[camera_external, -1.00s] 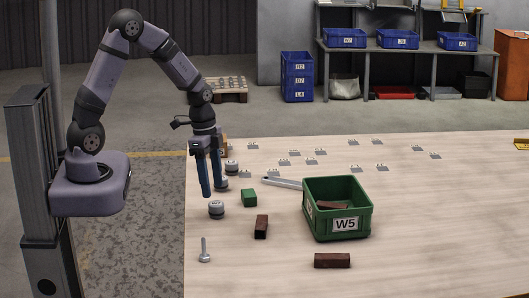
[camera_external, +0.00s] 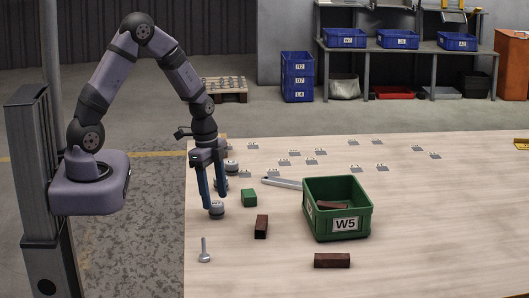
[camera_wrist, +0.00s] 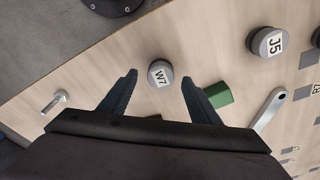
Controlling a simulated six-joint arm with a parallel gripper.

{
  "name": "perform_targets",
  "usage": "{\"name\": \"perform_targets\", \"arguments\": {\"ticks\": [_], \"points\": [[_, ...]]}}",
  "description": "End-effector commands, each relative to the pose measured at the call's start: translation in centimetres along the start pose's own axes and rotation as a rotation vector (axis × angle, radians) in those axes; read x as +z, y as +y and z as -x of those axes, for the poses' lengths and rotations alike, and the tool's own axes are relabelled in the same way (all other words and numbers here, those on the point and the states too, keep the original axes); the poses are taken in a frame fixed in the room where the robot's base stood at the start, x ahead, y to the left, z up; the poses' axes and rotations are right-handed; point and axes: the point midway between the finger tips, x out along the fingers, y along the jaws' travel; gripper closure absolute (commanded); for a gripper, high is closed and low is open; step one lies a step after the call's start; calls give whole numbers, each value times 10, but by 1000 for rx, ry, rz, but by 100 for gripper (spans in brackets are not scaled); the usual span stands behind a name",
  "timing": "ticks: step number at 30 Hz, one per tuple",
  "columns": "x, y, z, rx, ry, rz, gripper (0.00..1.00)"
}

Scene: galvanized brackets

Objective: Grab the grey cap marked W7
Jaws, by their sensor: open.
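The grey cap marked W7 (camera_wrist: 158,74) is a short round cap with a white label on top. In the wrist view it shows between my two fingertips, slightly beyond them. In the external view the grey cap (camera_external: 217,210) sits on the table below my gripper (camera_external: 214,200). My gripper is open and empty, with its dark blue fingers pointing down. In the wrist view my gripper (camera_wrist: 159,80) has a finger on each side of the cap. I cannot tell whether the fingertips are level with it.
Another grey cap marked J5 (camera_wrist: 266,42) stands nearby. A green block (camera_external: 248,196), a wrench (camera_external: 283,183), a bolt (camera_external: 204,252) and brown blocks (camera_external: 261,226) lie around. A green crate marked W5 (camera_external: 338,224) stands to the right. Small labelled brackets lie farther back.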

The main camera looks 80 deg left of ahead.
Motion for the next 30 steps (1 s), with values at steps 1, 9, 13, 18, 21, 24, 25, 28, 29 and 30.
{"name": "perform_targets", "arguments": {"ticks": [1, 9, 13, 18, 21, 24, 25, 28, 29, 30], "points": [[0, 0, -6, 4, -2, -1, 43], [-1, -1, -33, 2, -1, 0, 43], [-1, -1, -37, 0, 0, 0, 43], [-1, -1, -37, 0, 0, 0, 43], [-1, -1, -37, 0, 0, 0, 60], [-1, -1, -37, 0, 0, 0, 84], [-1, -1, -37, 0, 0, 0, 89], [-1, -2, -37, -1, 0, 0, 89], [-1, -2, -37, -1, 0, 0, 89], [-1, -2, -37, -1, 0, 0, 89]]}}
